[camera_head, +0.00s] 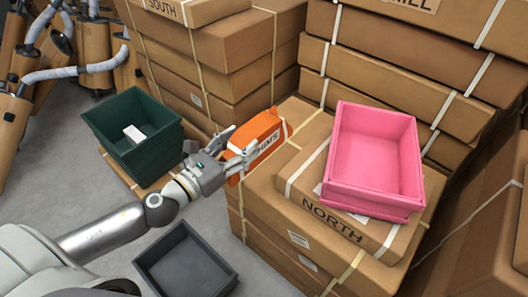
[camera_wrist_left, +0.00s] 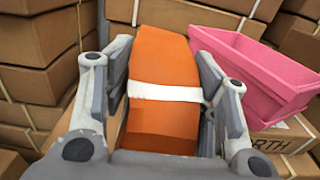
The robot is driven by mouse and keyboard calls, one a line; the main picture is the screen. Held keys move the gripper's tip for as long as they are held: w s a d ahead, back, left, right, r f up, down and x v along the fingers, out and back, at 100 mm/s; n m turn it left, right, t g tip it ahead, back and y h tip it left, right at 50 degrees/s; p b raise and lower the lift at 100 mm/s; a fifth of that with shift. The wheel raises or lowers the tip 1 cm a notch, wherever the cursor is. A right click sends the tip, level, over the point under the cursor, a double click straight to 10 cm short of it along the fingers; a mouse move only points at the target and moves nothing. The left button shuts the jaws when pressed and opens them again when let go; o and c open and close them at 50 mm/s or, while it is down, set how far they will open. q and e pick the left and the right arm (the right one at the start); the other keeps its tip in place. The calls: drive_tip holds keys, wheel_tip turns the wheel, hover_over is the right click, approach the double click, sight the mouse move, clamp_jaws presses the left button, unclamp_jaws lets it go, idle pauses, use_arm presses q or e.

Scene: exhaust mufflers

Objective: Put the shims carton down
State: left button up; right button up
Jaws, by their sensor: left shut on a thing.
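The orange shims carton (camera_head: 262,138) has a white band and dark lettering. My left gripper (camera_head: 240,147) is shut on it, with a finger on either side. In the left wrist view the carton (camera_wrist_left: 165,70) fills the space between the fingers of the gripper (camera_wrist_left: 165,95). The carton is over or on the left part of the box stack marked NORTH (camera_head: 275,195); I cannot tell whether its underside touches. My right gripper is not in view.
A pink bin (camera_head: 375,160) stands on the NORTH box, right of the carton. A green bin (camera_head: 135,130) with a white item and a dark grey tray (camera_head: 186,262) are at the left and front. Tall strapped box stacks (camera_head: 405,65) rise behind.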

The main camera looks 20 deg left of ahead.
sight(262, 145)
use_arm(q)
drive_tip(key=w+f, duration=0.1)
drive_tip(key=w+d+f, duration=0.1)
drive_tip(key=w, duration=0.1)
drive_tip(key=w+f, duration=0.1)
drive_tip(key=w, duration=0.1)
drive_tip(key=shift+d+b, duration=0.15)
drive_tip(key=shift+b, duration=0.15)
drive_tip(key=w+f+b, duration=0.1)
drive_tip(key=f, duration=0.1)
drive_tip(key=w+d+f, duration=0.1)
drive_tip(key=w+f, duration=0.1)
drive_tip(key=shift+b, duration=0.4)
drive_tip(key=shift+w+f, duration=0.3)
drive_tip(key=shift+w, duration=0.05)
wheel_tip(262, 145, down, 3)
drive_tip(key=shift+r+b, duration=0.1)
drive_tip(key=shift+b, duration=0.95)
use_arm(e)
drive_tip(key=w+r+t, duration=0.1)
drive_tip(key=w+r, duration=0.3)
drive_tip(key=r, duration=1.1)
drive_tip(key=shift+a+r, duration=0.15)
use_arm(q)
drive_tip(key=shift+f, duration=0.2)
drive_tip(key=o, duration=1.7)
drive_tip(key=shift+f, duration=0.1)
drive_tip(key=shift+c, duration=0.2)
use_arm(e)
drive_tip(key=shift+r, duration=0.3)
